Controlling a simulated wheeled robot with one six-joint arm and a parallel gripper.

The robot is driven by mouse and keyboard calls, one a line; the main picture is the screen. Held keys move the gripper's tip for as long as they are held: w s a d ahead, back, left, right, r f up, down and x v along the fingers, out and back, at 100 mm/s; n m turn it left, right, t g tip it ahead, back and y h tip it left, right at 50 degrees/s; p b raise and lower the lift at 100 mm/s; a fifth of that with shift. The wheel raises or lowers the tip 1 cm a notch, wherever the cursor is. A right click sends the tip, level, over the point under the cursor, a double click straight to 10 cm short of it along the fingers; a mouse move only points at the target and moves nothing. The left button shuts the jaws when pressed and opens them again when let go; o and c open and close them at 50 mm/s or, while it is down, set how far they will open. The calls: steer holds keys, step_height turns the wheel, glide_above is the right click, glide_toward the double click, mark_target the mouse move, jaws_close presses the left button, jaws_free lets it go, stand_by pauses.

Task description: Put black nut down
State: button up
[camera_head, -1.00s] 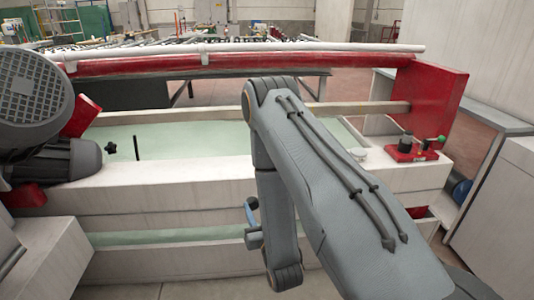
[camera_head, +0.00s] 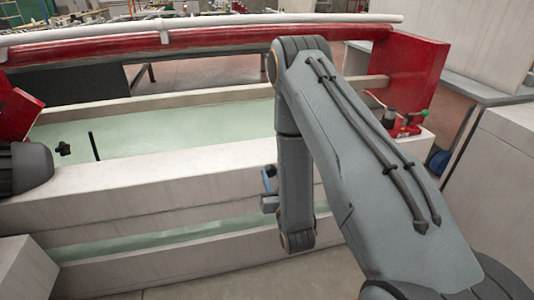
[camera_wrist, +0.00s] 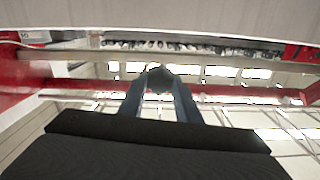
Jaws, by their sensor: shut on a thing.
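My gripper (camera_wrist: 160,82) shows in the wrist view as two blue-grey fingers. They are shut on a small dark, rounded piece, the black nut (camera_wrist: 160,77), held between the fingertips. The nut appears raised, and I see no surface touching it. In the head view my arm hides most of the gripper, and the held nut cannot be made out there. A separate small black knob (camera_head: 63,149) shows at the left, near an upright black rod (camera_head: 94,147) at the edge of the tank.
The pale machine body (camera_head: 150,190) holds greenish liquid (camera_head: 185,130). A red beam (camera_head: 210,38) with a white pipe spans its back. A red plate (camera_head: 411,70) stands at the right, by a small red fixture (camera_head: 407,126). A grey cabinet (camera_head: 500,170) is further right.

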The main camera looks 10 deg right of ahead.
steer(key=w+b, duration=0.9)
steer(key=w, duration=0.3)
step_height(320, 180, up, 5)
steer(key=b, duration=0.9)
glide_above(259, 158)
steer(key=shift+n, duration=0.3)
steer(key=shift+f+b, duration=1.2)
steer(key=shift+f, duration=3.4)
steer(key=shift+f, duration=0.15)
steer(key=o, duration=1.2)
